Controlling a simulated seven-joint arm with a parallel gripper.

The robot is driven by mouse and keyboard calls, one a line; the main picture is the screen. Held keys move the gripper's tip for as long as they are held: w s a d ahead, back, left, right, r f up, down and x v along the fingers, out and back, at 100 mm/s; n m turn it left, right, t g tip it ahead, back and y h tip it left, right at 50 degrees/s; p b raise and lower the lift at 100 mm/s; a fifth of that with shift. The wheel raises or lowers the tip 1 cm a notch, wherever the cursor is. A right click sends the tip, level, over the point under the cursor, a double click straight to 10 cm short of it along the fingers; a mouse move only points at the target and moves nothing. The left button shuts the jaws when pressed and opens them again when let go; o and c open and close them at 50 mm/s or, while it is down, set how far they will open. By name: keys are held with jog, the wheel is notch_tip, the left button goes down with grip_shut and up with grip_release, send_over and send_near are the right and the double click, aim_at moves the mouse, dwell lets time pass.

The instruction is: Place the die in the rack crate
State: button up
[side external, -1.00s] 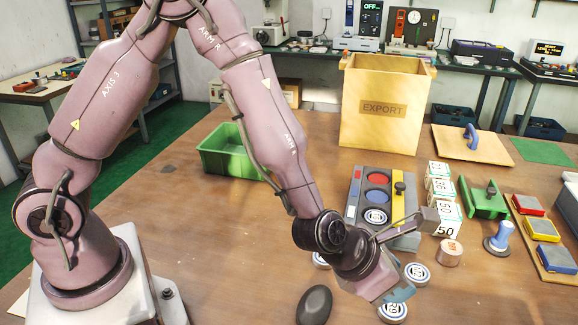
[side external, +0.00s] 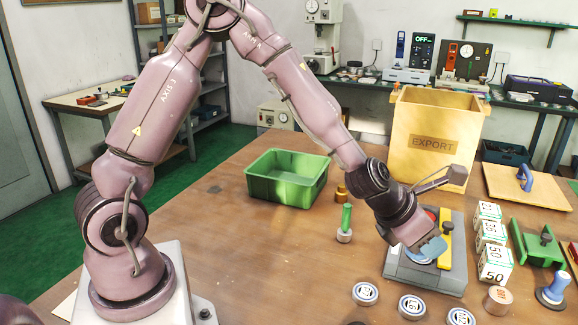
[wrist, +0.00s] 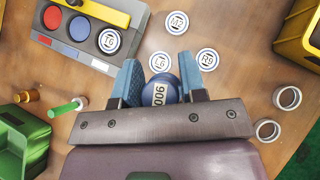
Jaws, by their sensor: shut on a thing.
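My gripper (wrist: 160,80) is shut on a dark blue rounded piece (wrist: 160,93) with a white number label, gripped between its two blue fingers in the wrist view. I take this piece to be the die. In the side external view my gripper (side external: 430,250) hangs over the near part of a grey tray (side external: 420,275), and its fingers hide most of the held piece. An open green crate (side external: 287,191) stands on the table to the left of my gripper. It also shows in the wrist view (wrist: 22,148). I cannot tell if it is the rack crate.
Several white-and-blue labelled discs (side external: 411,306) lie in front of the grey tray. A green-handled piece (side external: 346,222) stands between tray and crate. The EXPORT box (side external: 433,120) stands behind. White numbered blocks (side external: 492,235) stand right of the tray. Table between arm and crate is clear.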

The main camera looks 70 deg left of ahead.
jog(key=w+a, duration=0.3)
jog(key=a, duration=1)
jog(key=s+a, duration=0.4)
jog(key=a, duration=0.6)
jog(key=s+a+n+y, duration=0.1)
jog(key=s+a, duration=0.2)
jog(key=a, duration=0.8)
jog(key=s+a, duration=0.4)
jog(key=a, duration=0.6)
jog(key=w+a+f, duration=0.3)
jog(key=f, duration=0.1)
jog(key=w+a+f, duration=0.2)
jog(key=w+f, duration=0.1)
jog(key=f, duration=0.1)
jog(key=w+a+f, duration=0.2)
jog(key=a+f, duration=0.1)
jog(key=f, duration=0.1)
jog(key=shift+w+a+f, duration=0.25)
jog(key=shift+w+a, duration=0.05)
jog(key=shift+w, duration=0.1)
jog(key=shift+w+a+f, duration=0.4)
jog(key=shift+a+f, duration=0.1)
jog(key=shift+f, duration=0.1)
jog(key=shift+w+f, duration=0.15)
jog(key=shift+f, duration=0.05)
jog(key=shift+a+f, duration=0.1)
jog(key=shift+f, duration=1.4)
